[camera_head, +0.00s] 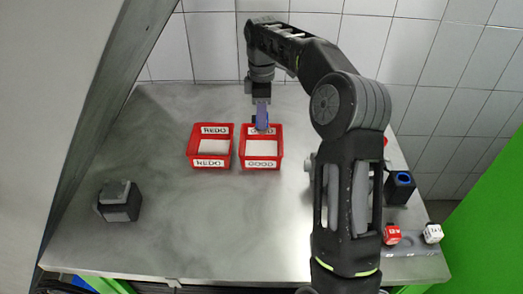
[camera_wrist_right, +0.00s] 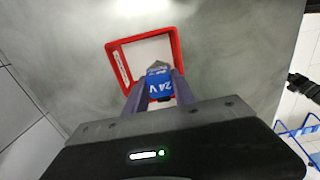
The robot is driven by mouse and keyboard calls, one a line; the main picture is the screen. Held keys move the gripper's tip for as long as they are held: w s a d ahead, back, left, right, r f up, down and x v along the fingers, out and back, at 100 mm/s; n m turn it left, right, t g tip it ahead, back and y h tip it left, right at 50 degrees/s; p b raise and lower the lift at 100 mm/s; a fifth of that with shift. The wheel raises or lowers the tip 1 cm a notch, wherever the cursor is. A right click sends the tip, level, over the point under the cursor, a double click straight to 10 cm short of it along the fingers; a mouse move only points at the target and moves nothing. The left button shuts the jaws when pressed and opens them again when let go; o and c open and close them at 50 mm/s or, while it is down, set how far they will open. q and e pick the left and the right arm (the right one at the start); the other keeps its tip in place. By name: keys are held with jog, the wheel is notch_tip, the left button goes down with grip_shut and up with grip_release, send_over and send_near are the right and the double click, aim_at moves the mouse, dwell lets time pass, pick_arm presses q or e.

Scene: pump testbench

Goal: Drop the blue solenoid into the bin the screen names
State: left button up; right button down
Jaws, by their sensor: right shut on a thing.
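The blue solenoid (camera_head: 262,118) is held between the fingers of my right gripper (camera_head: 262,102), above the back part of the red bin labelled GOOD (camera_head: 262,164). In the right wrist view the solenoid (camera_wrist_right: 160,86) shows "24 V" between the two fingers (camera_wrist_right: 158,92), with a red bin (camera_wrist_right: 177,48) beneath it. The red bin labelled REDO (camera_head: 209,162) stands just left of the GOOD bin. Both bins show a pale floor and look empty where visible. My left gripper is not in view. No screen with readable text shows.
A dark block with a grey top (camera_head: 119,202) stands at the left of the metal table (camera_head: 220,240). At the right are a black box with a blue ring (camera_head: 402,182), a red cube (camera_head: 391,235) and a white cube (camera_head: 433,233). The front middle is clear.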

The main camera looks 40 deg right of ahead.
aim_at(262, 132)
notch_tip(262, 132, down, 3)
jog(key=shift+d+f+b, duration=0.1)
jog(key=shift+b, duration=1.1)
notch_tip(262, 132, down, 2)
jog(key=shift+f, duration=0.5)
notch_tip(262, 132, down, 3)
jog(key=shift+f+p, duration=0.1)
jog(key=shift+p, duration=0.5)
jog(key=shift+f, duration=0.25)
